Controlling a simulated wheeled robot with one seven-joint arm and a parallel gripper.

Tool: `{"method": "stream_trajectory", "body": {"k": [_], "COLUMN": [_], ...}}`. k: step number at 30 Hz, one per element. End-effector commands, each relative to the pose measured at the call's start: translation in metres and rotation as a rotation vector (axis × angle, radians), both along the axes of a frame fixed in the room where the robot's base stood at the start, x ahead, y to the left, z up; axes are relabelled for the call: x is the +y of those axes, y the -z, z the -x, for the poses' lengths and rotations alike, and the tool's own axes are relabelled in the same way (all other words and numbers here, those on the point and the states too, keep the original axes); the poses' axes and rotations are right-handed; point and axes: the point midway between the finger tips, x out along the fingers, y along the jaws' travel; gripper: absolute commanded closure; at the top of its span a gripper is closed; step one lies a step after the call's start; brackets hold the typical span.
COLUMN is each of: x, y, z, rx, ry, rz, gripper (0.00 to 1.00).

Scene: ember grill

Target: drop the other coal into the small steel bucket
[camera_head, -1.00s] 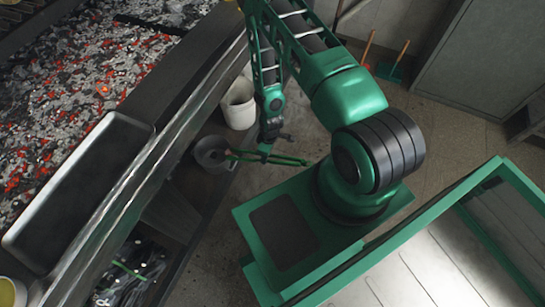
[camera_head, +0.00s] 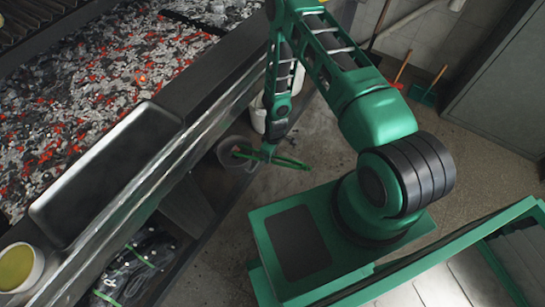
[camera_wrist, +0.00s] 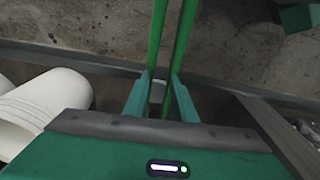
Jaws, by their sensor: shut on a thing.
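My gripper (camera_head: 266,153) points down beside the grill and is shut on a pair of green tongs (camera_head: 290,163). One end of the tongs sticks out to the right; the other reaches left over the small steel bucket (camera_head: 224,158). The bucket is round, grey and stands low by the grill's side. In the wrist view two long green tong arms (camera_wrist: 181,45) run up from between the jaws (camera_wrist: 160,100). I cannot make out a coal at the tongs' end or inside the bucket. Many grey and glowing coals (camera_head: 110,90) lie in the grill bed.
A black bag (camera_head: 140,270) sits on the lower shelf.

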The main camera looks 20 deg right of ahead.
Motion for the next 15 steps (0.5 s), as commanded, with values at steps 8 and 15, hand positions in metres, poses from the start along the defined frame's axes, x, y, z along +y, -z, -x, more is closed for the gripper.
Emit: {"method": "stream_trajectory", "body": {"k": [8,15], "x": [0.0001,-0.0039], "y": [0.0,0.0], "z": [-0.0002,0.0036], "rx": [0.0,0.001], "ry": [0.0,0.0], "rz": [0.0,0.001], "gripper": [1.0,1.0]}}
